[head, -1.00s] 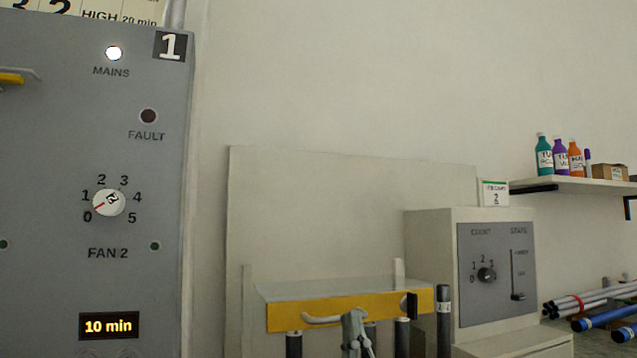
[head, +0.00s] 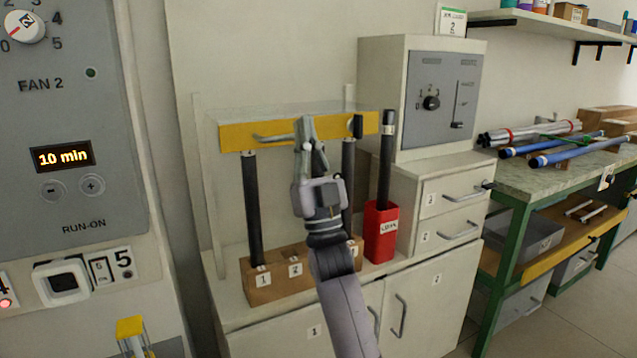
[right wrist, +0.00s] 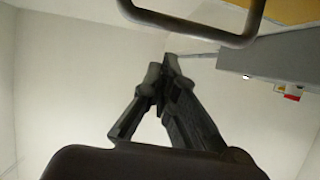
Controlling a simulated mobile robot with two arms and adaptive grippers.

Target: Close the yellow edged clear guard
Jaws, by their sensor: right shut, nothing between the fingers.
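The clear guard (head: 285,111) has a yellow front edge (head: 235,138) and juts out level above the rod rack, its clear panel running back towards the wall. A grey bar handle (head: 270,138) is on the yellow edge. My right gripper (head: 305,125) is shut and empty, its fingertips up in front of the yellow edge by the handle's right part, which it partly hides. In the right wrist view the shut fingers (right wrist: 160,75) point at the handle (right wrist: 190,38) with a gap showing between them; the yellow edge (right wrist: 292,10) is at top right. My left gripper is not in view.
Black rods (head: 252,210) stand in a numbered wooden block (head: 262,288) below the guard. A red bin (head: 381,240) holding a rod and a grey control box (head: 400,90) are to the right. A control panel (head: 70,200) fills the left. A bench (head: 500,185) with rods is farther right.

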